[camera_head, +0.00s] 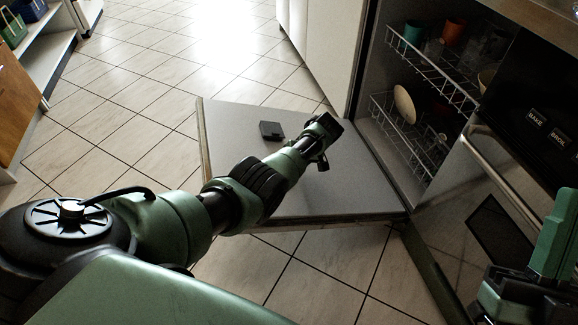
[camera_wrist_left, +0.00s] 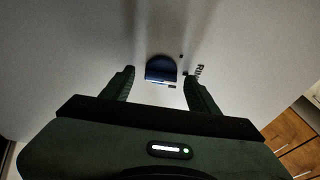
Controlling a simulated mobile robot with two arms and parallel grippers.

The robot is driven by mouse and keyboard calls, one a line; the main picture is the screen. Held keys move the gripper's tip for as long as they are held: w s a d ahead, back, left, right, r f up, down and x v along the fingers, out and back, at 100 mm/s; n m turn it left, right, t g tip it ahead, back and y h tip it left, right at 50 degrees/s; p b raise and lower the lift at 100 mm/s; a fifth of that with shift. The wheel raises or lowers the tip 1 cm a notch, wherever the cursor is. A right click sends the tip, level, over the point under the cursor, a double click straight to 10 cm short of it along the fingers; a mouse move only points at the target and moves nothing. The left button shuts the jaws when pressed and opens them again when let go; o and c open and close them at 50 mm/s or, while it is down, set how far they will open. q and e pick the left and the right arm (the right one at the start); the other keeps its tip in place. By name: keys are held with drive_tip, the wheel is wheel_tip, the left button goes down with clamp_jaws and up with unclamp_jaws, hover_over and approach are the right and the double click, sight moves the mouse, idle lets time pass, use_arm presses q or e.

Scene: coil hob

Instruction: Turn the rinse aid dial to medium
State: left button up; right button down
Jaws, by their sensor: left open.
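The rinse aid dial (camera_wrist_left: 161,68) shows in the left wrist view as a dark blue, rounded knob on the pale inner face of the open dishwasher door (camera_head: 235,125). Small dark marks and partly hidden lettering lie beside it. My left gripper (camera_wrist_left: 158,73) is open, with one finger on each side of the dial; contact is not visible. In the head view my left gripper (camera_head: 325,138) is over the door and the dial cannot be made out. My right gripper (camera_head: 545,250) is partly in view at the lower right, and its jaw opening is unclear.
A dark square dispenser (camera_head: 271,130) sits on the door, left of my left gripper. Wire racks (camera_head: 425,75) with dishes and cups are inside the dishwasher. An oven front (camera_head: 515,150) stands at the right. The tiled floor (camera_head: 130,110) is clear.

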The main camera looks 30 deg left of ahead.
use_arm(q)
drive_tip(key=shift+r, duration=0.15)
drive_tip(key=p+v, duration=0.2)
drive_tip(key=v, duration=0.1)
drive_tip(key=shift+d+r, duration=0.1)
drive_tip(key=shift+r, duration=0.15)
drive_tip(key=shift+p+v, duration=1.05)
drive_tip(key=shift+v, duration=0.95)
use_arm(e)
drive_tip(key=w+f+g+h, duration=0.2)
drive_tip(key=f+g, duration=0.3)
drive_tip(key=f, duration=0.3)
drive_tip(key=w+d+f+g+h, duration=0.1)
drive_tip(key=w+f+g, duration=0.2)
drive_tip(key=f+g, duration=0.2)
drive_tip(key=shift+f+g+h, duration=0.3)
drive_tip(key=shift+f+h, duration=0.1)
drive_tip(key=shift+f, duration=1.5)
use_arm(q)
drive_tip(key=shift+f, duration=0.1)
